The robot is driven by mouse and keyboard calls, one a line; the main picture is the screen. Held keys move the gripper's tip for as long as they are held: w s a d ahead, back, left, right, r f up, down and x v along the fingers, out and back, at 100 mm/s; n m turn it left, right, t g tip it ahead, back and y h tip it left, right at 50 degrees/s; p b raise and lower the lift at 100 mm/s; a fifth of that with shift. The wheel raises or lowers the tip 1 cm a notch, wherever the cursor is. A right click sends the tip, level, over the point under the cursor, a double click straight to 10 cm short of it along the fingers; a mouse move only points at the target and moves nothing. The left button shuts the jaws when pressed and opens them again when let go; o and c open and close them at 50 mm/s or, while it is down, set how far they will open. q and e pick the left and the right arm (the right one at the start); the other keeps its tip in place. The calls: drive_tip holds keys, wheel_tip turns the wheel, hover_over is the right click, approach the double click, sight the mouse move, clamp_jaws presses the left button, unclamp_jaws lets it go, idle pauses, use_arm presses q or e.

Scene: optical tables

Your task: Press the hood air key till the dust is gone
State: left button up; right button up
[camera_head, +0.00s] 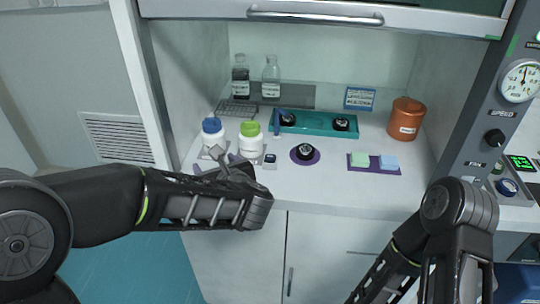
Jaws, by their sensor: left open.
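My left gripper (224,160) is open at the front left of the fume hood, in front of the white bottles. Its fingers partly cover the hood floor there, and I see nothing held between them. A small dark block (270,158) sits just right of it on the hood floor; I cannot tell whether it is the air key. The right post carries a gauge (521,81), a speed knob (494,137) and the label FAN. I cannot make out any dust for certain. My right forearm shows at the lower right, but its gripper is out of view.
A blue-capped bottle (212,133) and a green-capped bottle (250,140) stand close behind my left gripper. A teal tray (318,124), an orange jar (406,119) and a purple mat (352,167) with two pale blocks lie farther right. The raised sash (420,22) spans above.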

clamp_jaws()
idle(0.5)
idle(0.6)
